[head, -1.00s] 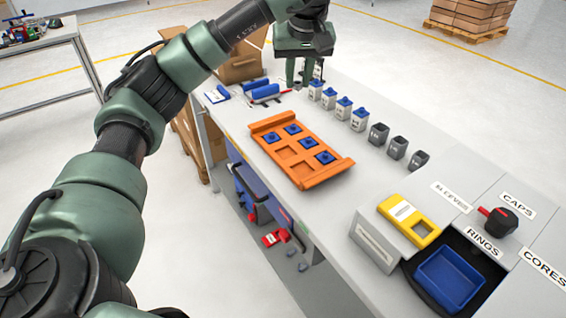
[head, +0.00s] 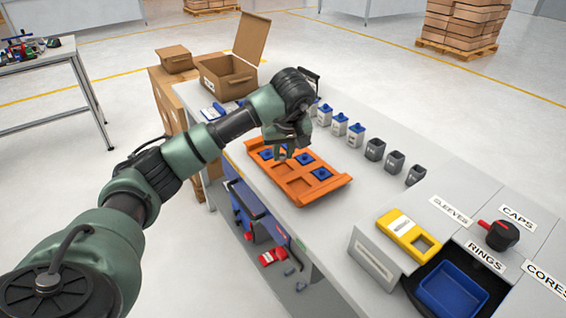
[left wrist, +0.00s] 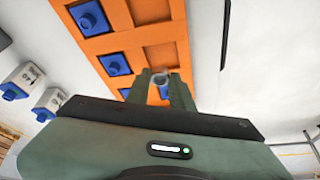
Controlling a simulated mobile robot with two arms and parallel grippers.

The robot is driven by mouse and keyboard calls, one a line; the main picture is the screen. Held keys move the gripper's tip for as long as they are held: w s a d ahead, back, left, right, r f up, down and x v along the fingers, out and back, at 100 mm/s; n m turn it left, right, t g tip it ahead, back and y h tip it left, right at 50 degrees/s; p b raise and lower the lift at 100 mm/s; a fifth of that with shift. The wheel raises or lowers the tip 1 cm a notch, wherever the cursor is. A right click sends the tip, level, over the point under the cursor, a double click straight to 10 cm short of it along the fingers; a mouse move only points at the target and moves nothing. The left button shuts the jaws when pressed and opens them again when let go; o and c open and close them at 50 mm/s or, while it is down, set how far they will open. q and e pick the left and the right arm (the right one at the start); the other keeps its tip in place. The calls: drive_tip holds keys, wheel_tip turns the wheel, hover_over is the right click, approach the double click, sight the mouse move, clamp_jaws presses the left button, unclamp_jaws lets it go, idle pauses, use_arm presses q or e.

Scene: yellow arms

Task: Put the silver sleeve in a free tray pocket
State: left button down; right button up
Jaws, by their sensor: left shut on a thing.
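The orange tray (head: 335,188) lies on the workbench. Blue square pieces sit in several of its pockets, such as the one nearest the right end (head: 321,173). Two pockets look empty, one in the middle of the front row (head: 281,169) and one at its near end (head: 299,186). My left gripper (head: 281,151) is above the far part of the tray. The sleeve is not clear in the head view. My right gripper is not in view.
Behind the tray stands a row of white blue-topped containers (head: 356,134) and dark grey cups (head: 394,162). At the right are a yellow block (head: 397,222), a blue bin (head: 450,290) and a red-handled dark object (head: 502,235). An open carton (head: 228,77) stands at the far end.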

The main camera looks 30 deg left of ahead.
sight(282, 170)
use_arm(q)
wheel_tip(282, 170, down, 4)
drive_tip(key=shift+s+r, duration=0.1)
